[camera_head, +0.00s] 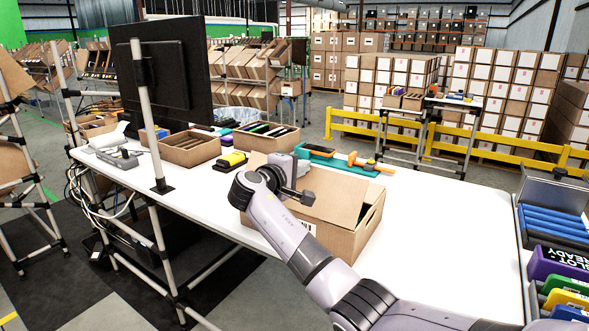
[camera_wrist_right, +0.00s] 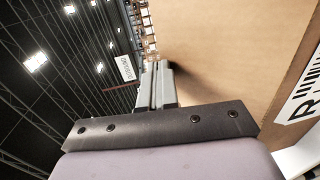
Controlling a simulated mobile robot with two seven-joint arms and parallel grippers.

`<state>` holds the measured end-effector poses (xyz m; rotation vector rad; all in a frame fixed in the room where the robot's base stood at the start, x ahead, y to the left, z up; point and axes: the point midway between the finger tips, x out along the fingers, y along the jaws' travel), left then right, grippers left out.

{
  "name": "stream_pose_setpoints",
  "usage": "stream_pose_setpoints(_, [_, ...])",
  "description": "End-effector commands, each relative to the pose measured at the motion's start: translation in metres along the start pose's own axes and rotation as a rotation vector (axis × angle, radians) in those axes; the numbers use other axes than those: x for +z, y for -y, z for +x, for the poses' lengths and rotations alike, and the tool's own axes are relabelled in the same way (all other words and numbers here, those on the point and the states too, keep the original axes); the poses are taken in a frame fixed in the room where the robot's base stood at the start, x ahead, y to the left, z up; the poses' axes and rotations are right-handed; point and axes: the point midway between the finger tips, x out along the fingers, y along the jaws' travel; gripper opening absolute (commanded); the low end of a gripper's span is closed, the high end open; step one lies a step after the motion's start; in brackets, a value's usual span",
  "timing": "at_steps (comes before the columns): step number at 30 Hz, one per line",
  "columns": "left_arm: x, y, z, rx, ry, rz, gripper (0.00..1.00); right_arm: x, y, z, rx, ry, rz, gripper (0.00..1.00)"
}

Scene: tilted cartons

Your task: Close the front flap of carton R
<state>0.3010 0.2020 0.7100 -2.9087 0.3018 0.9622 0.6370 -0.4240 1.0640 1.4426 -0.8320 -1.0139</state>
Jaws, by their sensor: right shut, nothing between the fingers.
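Carton R (camera_head: 348,240) is a brown cardboard box on the white table, tilted, with a white label on its near face. A tan flap panel (camera_head: 335,196) slopes over its top, partly behind my arm. My right gripper (camera_head: 292,192) is shut and empty at the carton's upper left part. In the right wrist view my closed fingers (camera_wrist_right: 157,86) lie beside a broad tan cardboard face (camera_wrist_right: 235,50); I cannot tell whether they touch. A label with a letter R (camera_wrist_right: 303,100) shows at its right. My left gripper is not in view.
Open boxes (camera_head: 190,150) and a monitor (camera_head: 165,75) stand at the table's left. A teal tray with orange tools (camera_head: 345,162) lies behind the carton. A metal rack with blue items (camera_head: 552,222) stands at the right. The table (camera_head: 450,215) right of the carton is clear.

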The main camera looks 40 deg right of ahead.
Motion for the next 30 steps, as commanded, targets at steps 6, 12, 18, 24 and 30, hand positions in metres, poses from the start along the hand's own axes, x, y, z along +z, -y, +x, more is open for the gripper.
stream_pose_setpoints(6, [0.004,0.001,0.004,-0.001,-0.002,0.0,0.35,0.001,0.007,0.023,0.0,0.003,0.0,0.0])
stream_pose_setpoints(12, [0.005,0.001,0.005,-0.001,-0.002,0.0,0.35,0.001,0.016,0.04,-0.001,0.002,-0.001,0.0])
stream_pose_setpoints(18, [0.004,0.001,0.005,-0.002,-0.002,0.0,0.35,0.0,0.027,0.053,-0.147,0.001,0.004,0.0])
stream_pose_setpoints(24, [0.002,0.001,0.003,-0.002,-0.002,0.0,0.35,0.001,0.041,0.063,-0.135,0.002,-0.002,0.0])
stream_pose_setpoints(30, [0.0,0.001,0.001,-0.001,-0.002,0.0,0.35,0.0,0.05,0.069,-0.16,0.001,0.003,0.0])
